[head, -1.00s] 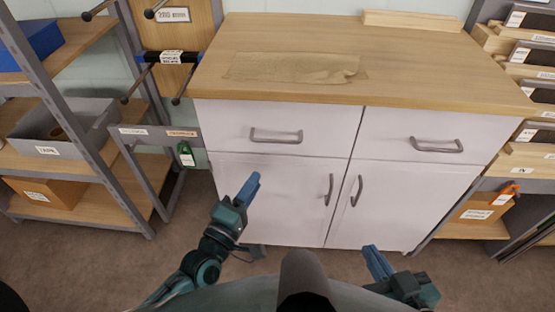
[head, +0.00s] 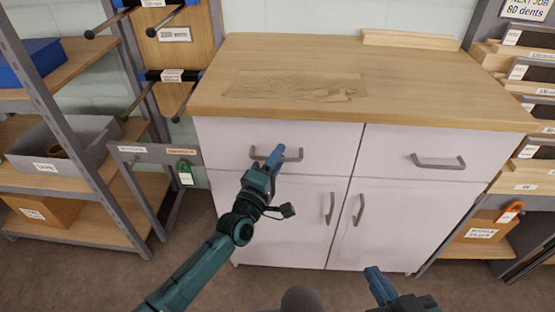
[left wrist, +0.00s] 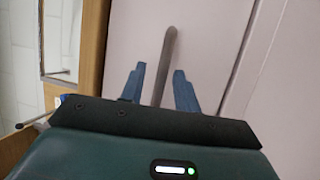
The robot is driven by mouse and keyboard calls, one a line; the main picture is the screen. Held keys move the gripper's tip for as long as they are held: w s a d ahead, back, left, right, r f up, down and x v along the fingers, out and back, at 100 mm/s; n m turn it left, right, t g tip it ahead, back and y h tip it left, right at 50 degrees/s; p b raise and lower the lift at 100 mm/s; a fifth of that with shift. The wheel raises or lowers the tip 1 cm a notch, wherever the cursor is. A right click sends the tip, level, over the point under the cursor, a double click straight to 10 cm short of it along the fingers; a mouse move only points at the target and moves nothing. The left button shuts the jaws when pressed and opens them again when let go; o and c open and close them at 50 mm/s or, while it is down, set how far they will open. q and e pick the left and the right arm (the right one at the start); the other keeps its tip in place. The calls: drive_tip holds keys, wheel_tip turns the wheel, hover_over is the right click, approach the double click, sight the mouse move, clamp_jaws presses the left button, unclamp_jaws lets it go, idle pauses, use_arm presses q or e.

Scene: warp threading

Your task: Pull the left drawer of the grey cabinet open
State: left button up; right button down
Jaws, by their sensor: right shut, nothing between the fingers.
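The pale grey cabinet (head: 285,222) has a wooden top. Its left drawer (head: 225,140) is closed, with a grey bar handle (head: 292,158) on its front. My left gripper (head: 277,153) is at this handle and hides part of it. In the left wrist view, the gripper (left wrist: 160,88) is open, with its two blue fingers on either side of the handle bar (left wrist: 167,60). Gaps show between bar and fingers. My right gripper (head: 378,285) is shut and empty, low in the head view, away from the cabinet front.
The right drawer (head: 395,140) and the two doors below are closed. A shelf rack (head: 75,180) with bins stands at the left, and a rack of labelled boxes (head: 525,150) at the right. The cabinet top (head: 420,85) is mostly bare, with a flat brownish patch.

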use_arm(q)
drive_tip(key=shift+c, duration=0.5)
clamp_jaws()
